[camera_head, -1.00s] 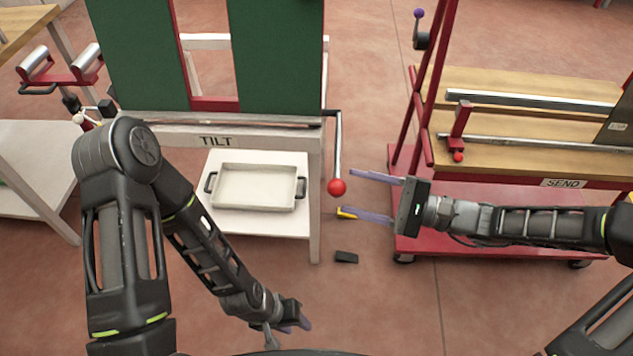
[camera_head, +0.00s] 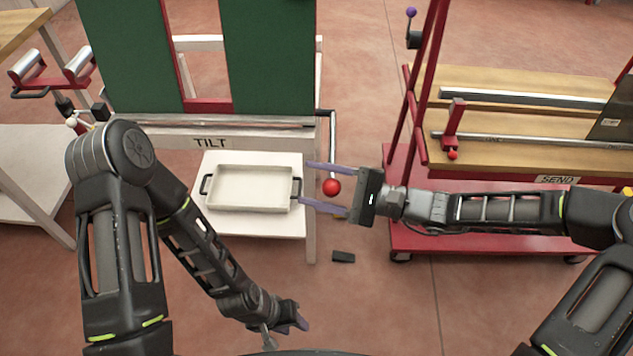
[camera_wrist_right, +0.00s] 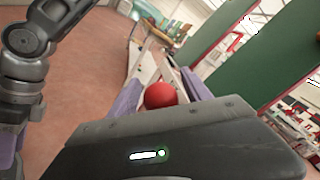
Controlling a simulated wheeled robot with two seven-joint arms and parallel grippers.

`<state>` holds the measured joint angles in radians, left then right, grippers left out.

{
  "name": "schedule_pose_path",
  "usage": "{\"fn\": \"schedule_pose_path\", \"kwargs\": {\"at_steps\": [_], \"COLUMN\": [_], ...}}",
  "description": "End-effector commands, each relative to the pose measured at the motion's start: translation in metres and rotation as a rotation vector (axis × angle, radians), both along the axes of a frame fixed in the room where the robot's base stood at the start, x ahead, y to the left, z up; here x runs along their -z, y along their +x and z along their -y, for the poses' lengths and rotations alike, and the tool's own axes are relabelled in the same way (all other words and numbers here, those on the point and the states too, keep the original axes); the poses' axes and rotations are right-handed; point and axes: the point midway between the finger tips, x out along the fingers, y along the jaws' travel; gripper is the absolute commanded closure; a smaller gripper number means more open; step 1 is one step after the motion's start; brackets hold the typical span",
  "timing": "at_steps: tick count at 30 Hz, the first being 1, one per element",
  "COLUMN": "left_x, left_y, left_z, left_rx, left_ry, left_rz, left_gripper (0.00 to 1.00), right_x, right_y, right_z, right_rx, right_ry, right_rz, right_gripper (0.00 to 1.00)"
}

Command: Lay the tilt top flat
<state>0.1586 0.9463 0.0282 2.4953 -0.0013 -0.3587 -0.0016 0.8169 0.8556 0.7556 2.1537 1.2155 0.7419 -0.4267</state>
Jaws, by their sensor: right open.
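The tilt top, two green panels (camera_head: 130,55) on a white frame labelled TILT (camera_head: 210,143), stands steeply raised at the back left. A grey lever hangs from the frame's right side with a red ball knob (camera_head: 331,187) at its lower end. My right gripper (camera_head: 325,188) is open, with its two purple fingers on either side of the knob in the head view. In the right wrist view the red knob (camera_wrist_right: 160,95) shows between the fingers; I cannot tell whether they touch it. My left gripper (camera_head: 302,318) is low at the front; its jaw state is unclear.
A white tray (camera_head: 250,206) with dark handles sits on the shelf below the frame. A red cart labelled SEND (camera_head: 558,179) with wooden tops stands at the right. A small black block (camera_head: 343,257) lies on the floor. A white side table (camera_head: 35,175) is at the left.

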Motion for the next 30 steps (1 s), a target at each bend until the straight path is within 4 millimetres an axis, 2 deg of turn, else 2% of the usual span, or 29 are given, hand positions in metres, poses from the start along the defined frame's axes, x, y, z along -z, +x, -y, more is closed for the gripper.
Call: {"fn": "schedule_pose_path", "kwargs": {"at_steps": [6,26,30], "left_x": [0.0000,0.0000,0.0000], "left_y": [0.0000,0.0000,0.0000], "left_z": [0.0001,0.0000,0.0000], "left_rx": [0.000,0.000,0.000], "left_ry": [0.000,0.000,0.000], "left_rz": [0.000,0.000,0.000], "left_gripper": [0.64,0.64,0.64], "right_x": [0.0000,0.0004,0.0005], "right_y": [0.0001,-0.0003,-0.0004], "right_z": [0.0001,0.0002,0.0003], "right_rx": [0.000,-0.001,-0.001], "right_ry": [0.000,-0.001,-0.001], "right_rz": [0.000,0.000,0.000], "right_gripper": [0.45,0.99,1.00]}}
